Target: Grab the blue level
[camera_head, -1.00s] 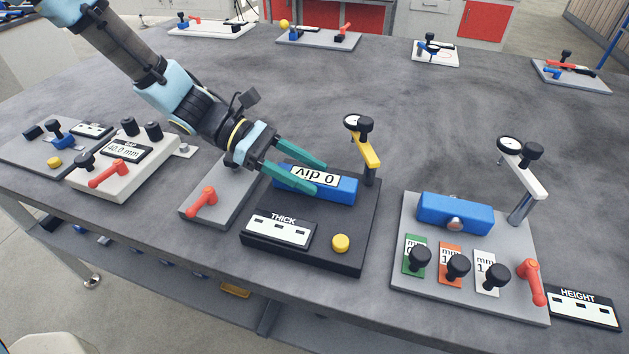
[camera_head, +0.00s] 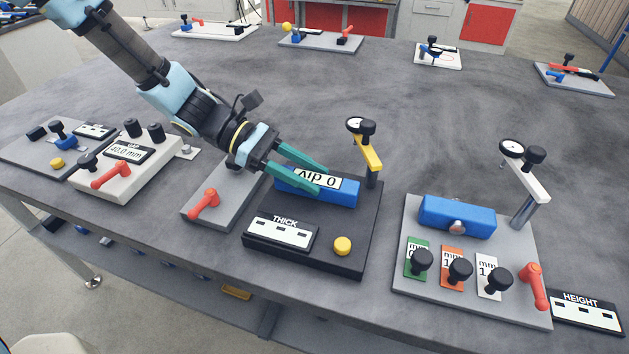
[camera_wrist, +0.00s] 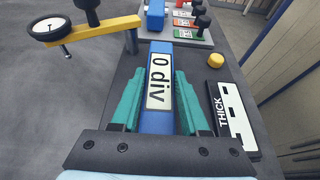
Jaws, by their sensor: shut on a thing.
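The blue level (camera_head: 340,194) is a blue bar with a white label reading "0 div". It lies on a black plate (camera_head: 312,258) marked THICK, and I cannot tell whether it touches the plate. My gripper (camera_head: 318,184) reaches in from the upper left, its teal fingers on both long sides of the bar. In the wrist view, the level (camera_wrist: 157,120) runs lengthwise between the two fingers of my gripper (camera_wrist: 160,92), which are shut on it. The fingers hide part of its sides.
A yellow arm with a dial gauge (camera_head: 370,155) stands at the plate's back right corner. A yellow button (camera_head: 342,246) is in front of the level. A grey plate (camera_head: 480,303) with another blue block (camera_head: 457,216) lies to the right.

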